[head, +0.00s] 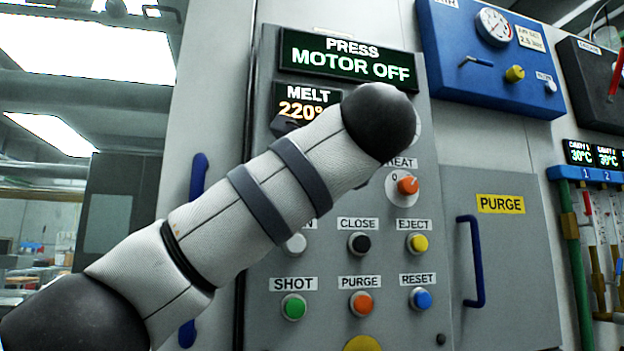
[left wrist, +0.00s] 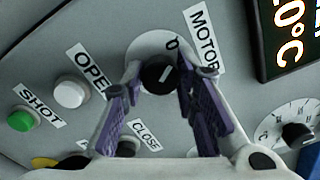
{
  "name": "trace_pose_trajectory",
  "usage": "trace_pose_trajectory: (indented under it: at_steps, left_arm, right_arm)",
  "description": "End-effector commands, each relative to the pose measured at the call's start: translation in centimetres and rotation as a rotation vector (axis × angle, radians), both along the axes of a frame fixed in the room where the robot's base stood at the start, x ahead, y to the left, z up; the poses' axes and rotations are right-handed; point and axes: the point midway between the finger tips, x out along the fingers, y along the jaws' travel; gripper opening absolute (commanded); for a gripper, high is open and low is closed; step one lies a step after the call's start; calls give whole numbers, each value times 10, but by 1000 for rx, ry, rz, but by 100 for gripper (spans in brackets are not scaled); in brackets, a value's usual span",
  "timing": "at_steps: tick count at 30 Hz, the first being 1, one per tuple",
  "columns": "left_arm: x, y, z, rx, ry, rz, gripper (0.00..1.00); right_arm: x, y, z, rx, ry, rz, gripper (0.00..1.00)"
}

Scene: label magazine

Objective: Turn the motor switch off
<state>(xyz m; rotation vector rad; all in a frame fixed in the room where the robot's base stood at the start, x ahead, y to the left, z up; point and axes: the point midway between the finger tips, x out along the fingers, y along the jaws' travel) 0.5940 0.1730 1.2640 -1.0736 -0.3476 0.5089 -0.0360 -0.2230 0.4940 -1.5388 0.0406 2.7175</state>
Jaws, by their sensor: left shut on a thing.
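The motor switch (left wrist: 158,74) is a round black knob on a pale disc, beside a MOTOR label (left wrist: 205,38), in the left wrist view. A "0" is printed above it to the right. A short white mark on the knob slants toward the upper right. My left gripper (left wrist: 160,84) has its two purple fingers on either side of the knob and is shut on it. In the head view my left arm hides the switch and the gripper. The display (head: 346,61) reads PRESS MOTOR OFF. My right gripper is not in view.
Close by are the OPEN button (left wrist: 69,94), the CLOSE button (head: 360,243) and the orange-red heat knob (head: 408,185). Below are the SHOT (head: 293,306), PURGE (head: 362,303) and RESET (head: 421,298) buttons. A blue handle (head: 471,262) sticks out at right.

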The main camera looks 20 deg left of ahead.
Motion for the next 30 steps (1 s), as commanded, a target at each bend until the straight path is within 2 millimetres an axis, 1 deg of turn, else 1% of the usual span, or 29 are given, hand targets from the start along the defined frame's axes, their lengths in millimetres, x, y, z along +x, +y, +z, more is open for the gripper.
trace_pose_trajectory:
  at_steps: [3,4,5,6,14,17,20,27,30]
  left_arm:
    - [-1,0,1,0,-2,0,0]
    - [0,0,1,0,-2,0,32]
    - [-1,0,1,1,-3,0,38]
    - [0,0,1,0,-2,-1,48]
    - [0,0,0,1,-1,0,48]
    - [-5,-4,1,2,-1,-2,48]
    - [-21,-15,0,4,-2,-4,48]
    - [-85,-58,-1,5,-5,-6,48]
    - [-93,-65,4,18,-16,-12,48]
  right_arm:
    - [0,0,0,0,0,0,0]
    - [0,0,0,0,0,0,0]
    - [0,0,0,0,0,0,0]
    - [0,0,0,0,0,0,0]
    - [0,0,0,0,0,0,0]
    - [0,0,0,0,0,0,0]
    - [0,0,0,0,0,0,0]
    - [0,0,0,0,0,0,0]
    - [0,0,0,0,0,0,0]
